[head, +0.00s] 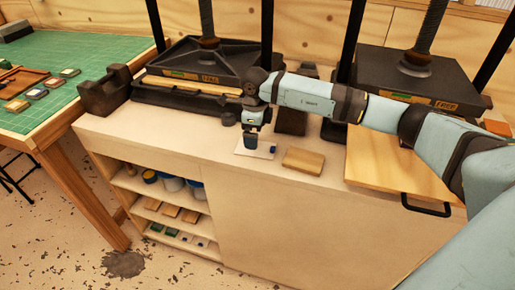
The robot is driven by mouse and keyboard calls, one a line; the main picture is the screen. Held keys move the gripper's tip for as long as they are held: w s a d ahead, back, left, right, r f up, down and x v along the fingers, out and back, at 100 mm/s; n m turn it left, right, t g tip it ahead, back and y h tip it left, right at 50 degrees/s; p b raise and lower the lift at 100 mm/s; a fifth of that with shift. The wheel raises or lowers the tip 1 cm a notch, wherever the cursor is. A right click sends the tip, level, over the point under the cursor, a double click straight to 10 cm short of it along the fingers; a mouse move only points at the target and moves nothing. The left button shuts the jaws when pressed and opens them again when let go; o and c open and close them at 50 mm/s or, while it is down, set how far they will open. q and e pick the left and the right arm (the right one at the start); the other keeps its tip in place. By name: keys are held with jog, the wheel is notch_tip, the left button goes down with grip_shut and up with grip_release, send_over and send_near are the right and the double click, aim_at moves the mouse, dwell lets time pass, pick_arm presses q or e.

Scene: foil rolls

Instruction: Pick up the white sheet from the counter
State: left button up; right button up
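The white sheet (262,152) lies flat on the counter (190,142), left of a small wooden block. A small dark blue patch shows at its right end. My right gripper (250,143) points down over the left part of the sheet and hides some of it. Its fingertips are at or just above the sheet; I cannot tell if they touch it. The fingers overlap in this view, so their opening is unclear. My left gripper is not in view.
A wooden block (303,160) lies right of the sheet. Two black presses (205,62) (415,72) stand behind, with a wooden board (390,168) by the right one. A dark holder (105,92) stands at the counter's left end. The counter's front left is clear.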

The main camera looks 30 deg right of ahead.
jog(key=f, duration=0.4)
jog(key=shift+s+f, duration=0.2)
jog(key=c, duration=0.8)
jog(key=shift+r, duration=0.1)
jog(key=shift+c, duration=0.2)
